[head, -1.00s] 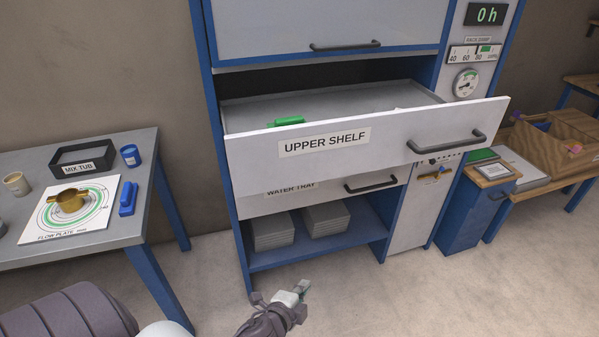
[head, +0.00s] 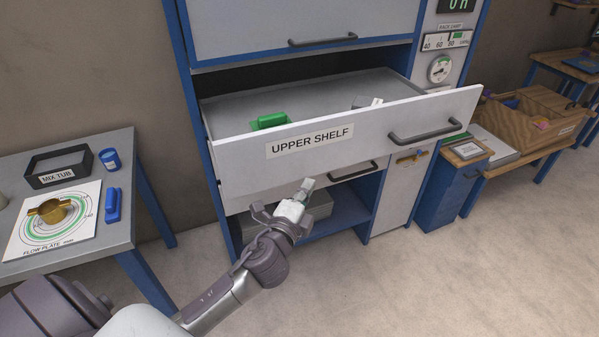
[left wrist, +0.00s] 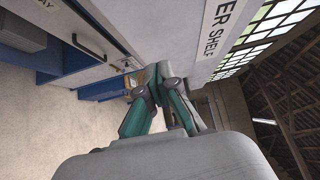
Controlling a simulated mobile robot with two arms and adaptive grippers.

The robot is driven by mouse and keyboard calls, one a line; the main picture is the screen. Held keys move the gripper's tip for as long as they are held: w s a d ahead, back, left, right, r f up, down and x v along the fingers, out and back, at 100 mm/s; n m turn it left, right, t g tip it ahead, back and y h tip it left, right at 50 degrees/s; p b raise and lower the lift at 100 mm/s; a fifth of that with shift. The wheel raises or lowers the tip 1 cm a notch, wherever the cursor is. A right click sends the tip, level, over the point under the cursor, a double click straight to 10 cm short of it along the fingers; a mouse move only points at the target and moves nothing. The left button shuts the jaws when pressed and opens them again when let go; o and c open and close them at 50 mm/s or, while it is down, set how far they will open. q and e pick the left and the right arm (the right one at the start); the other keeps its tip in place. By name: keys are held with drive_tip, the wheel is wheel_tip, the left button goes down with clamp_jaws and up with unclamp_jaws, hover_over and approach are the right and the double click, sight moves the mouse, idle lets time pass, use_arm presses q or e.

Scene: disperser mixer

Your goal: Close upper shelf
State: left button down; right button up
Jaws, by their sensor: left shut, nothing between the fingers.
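The upper shelf (head: 360,133) is a white drawer labelled "UPPER SHELF", pulled out from the blue and white cabinet, with a dark bar handle (head: 425,133) at its right. Inside lie a green object (head: 270,121) and a small grey and white item (head: 367,102). My left gripper (head: 306,187) is shut and empty, just below and in front of the drawer front, under the label. In the left wrist view the gripper (left wrist: 160,72) is shut beside the drawer front (left wrist: 190,30); I cannot tell whether it touches. My right gripper is not in view.
Below is the water tray drawer with its handle (head: 352,171), partly hidden by my arm. A table (head: 120,215) with a mix tub (head: 58,166) and flow plate (head: 52,222) stands left. A wooden crate (head: 530,130) stands right. The front floor is clear.

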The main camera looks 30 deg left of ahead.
sight(305, 169)
use_arm(q)
drive_tip(key=w+a, duration=0.1)
drive_tip(key=w+a+p, duration=0.1)
drive_tip(key=shift+a, duration=0.55)
drive_tip(key=shift+w, duration=0.1)
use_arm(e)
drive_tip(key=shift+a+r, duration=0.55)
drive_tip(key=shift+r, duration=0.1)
